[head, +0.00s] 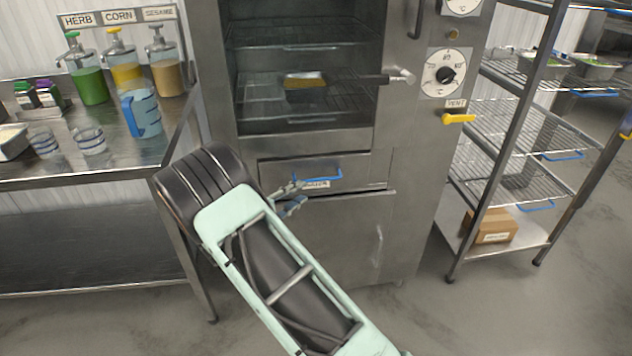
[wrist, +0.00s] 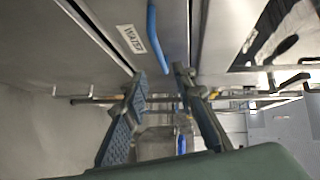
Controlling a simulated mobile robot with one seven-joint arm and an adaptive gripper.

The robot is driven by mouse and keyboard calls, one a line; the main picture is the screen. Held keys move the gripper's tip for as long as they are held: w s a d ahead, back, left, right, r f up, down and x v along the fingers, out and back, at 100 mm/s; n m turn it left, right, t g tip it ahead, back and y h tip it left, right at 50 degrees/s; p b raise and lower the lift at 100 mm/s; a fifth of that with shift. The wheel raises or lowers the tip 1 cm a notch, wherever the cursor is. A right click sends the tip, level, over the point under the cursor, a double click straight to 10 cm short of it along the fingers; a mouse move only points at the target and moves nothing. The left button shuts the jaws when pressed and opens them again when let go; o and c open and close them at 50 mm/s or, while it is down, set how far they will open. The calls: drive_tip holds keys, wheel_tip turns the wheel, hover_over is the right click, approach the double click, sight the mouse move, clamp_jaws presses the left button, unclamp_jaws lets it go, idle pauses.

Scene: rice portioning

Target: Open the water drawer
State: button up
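The water drawer (head: 355,173) is a flat steel front low in the oven cabinet, under the oven chamber. It looks shut in the head view. Its blue bar handle (head: 322,177) runs across the front, with a WATER label (head: 317,184) just below; in the wrist view the handle (wrist: 153,30) and label (wrist: 131,39) also show. My gripper (wrist: 160,72) is open, its two fingers apart on either side of one end of the handle. I cannot tell whether either finger touches it. In the head view my gripper (head: 291,197) is small and partly hidden by my arm.
The oven chamber (head: 305,105) above is open, with racks and a long-handled tool (head: 305,80). A steel table (head: 95,165) with sauce bottles and a blue jug (head: 141,112) stands left. A wire shelf (head: 510,130) stands right. Floor before the cabinet is clear at right.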

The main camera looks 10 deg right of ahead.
sight(318, 180)
drive_tip(key=b+x, duration=0.1)
drive_tip(key=x, duration=0.9)
drive_tip(key=shift+d, duration=0.2)
drive_tip(key=shift+c, duration=0.4)
clamp_jaws()
